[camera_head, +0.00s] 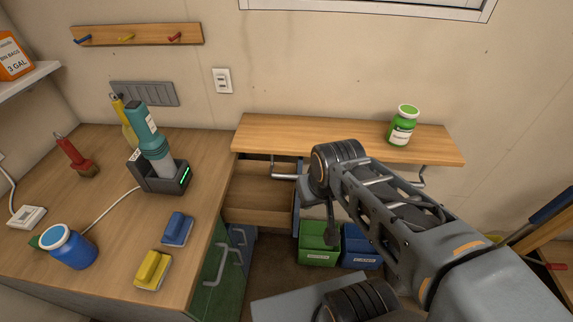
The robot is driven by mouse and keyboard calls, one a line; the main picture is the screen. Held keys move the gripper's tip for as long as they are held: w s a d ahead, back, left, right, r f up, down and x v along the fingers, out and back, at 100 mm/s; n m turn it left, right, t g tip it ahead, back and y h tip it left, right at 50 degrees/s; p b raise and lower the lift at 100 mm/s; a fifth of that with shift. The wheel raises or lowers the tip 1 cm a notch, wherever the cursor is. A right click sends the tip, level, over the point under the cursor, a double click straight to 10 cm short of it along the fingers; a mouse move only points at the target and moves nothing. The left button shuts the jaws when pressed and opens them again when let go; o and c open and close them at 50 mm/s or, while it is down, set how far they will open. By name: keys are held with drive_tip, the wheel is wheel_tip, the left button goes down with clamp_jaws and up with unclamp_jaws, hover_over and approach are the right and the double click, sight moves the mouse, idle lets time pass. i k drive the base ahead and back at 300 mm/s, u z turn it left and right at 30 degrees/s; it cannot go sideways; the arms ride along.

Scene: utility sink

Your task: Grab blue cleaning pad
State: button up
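The blue cleaning pad (177,229) lies on the wooden counter near its right edge, with a raised grip on top and a pale base. A similar yellow pad (153,270) lies just in front of it. My gripper (329,226) is mostly hidden by my arm's end joint, right of the counter and well apart from the blue pad. Only a thin dark part shows pointing down, so I cannot tell whether it is open or shut.
The counter (120,215) also bears a teal device in a black dock (163,178), a blue jar (68,246) and a red-handled brush (75,155). An open wooden drawer (258,192) is right of it. A green jar (403,126) stands on the wooden shelf (300,135).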

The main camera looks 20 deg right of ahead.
sight(177, 233)
drive_tip(key=u, duration=0.45)
drive_tip(key=k, duration=0.5)
drive_tip(key=u, duration=0.45)
drive_tip(key=k, duration=1.25)
drive_tip(key=z, duration=0.55)
